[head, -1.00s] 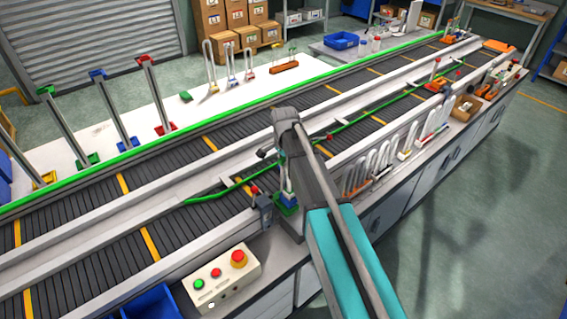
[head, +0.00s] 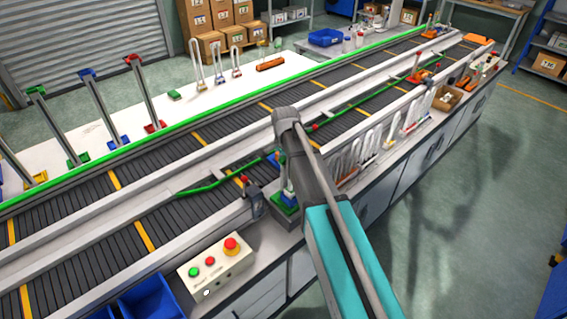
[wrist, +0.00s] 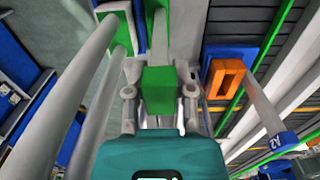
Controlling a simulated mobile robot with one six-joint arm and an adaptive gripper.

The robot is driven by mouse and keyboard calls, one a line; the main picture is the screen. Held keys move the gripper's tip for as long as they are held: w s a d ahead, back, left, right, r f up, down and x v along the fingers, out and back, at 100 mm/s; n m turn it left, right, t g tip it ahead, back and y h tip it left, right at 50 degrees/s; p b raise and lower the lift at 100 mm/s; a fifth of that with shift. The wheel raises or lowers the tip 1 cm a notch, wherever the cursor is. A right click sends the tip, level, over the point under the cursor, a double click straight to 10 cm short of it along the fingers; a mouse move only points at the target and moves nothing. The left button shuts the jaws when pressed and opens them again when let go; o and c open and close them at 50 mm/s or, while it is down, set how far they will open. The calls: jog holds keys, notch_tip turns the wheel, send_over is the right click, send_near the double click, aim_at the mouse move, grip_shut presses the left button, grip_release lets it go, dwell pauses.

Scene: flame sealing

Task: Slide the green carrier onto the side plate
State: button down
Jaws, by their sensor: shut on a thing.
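In the wrist view a green block (wrist: 158,84), which I take to be the green carrier, sits between the fingers of my gripper (wrist: 159,98). My gripper is shut on it. A pale upright stem rises beyond the block, and a green piece (wrist: 178,13) shows near the top. In the head view my arm hides most of the gripper. A green base (head: 286,203) shows just beside the arm, at the bench edge. I cannot tell for sure which surface is the side plate, or whether the carrier touches it.
Pale tubes (wrist: 92,85) stand close left of my gripper in the wrist view. An orange frame (wrist: 227,77) on a blue holder is at right. Upright white loops (head: 372,148) line the bench right of my arm. A button box (head: 216,264) is at front left.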

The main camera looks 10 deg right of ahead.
jog(key=shift+c, duration=2)
grip_release()
